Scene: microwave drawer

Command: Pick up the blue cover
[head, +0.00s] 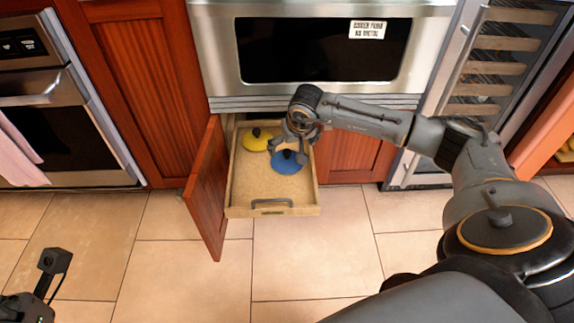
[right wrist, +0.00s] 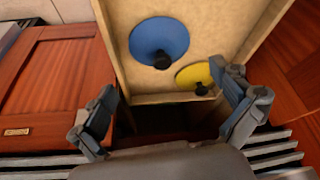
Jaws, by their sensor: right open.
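The blue cover (head: 290,168) is a round lid with a dark knob. It lies in the open wooden drawer (head: 243,197), toward the right side in the head view. My right gripper (head: 287,150) is over the back of the drawer, its fingers overlapping the far edge of the cover in the head view. In the right wrist view the blue cover (right wrist: 160,38) lies beyond the fingertips, apart from them. The right gripper (right wrist: 170,108) is open with nothing between its fingers. Part of my left gripper (head: 45,270) shows at the lower left, its fingers unclear.
A yellow cover (head: 256,142) with a dark knob lies behind and left of the blue one. A red cabinet door (head: 208,190) stands open along the drawer's left side. The microwave (head: 325,52) sits above the drawer. The tiled floor (head: 300,260) in front is clear.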

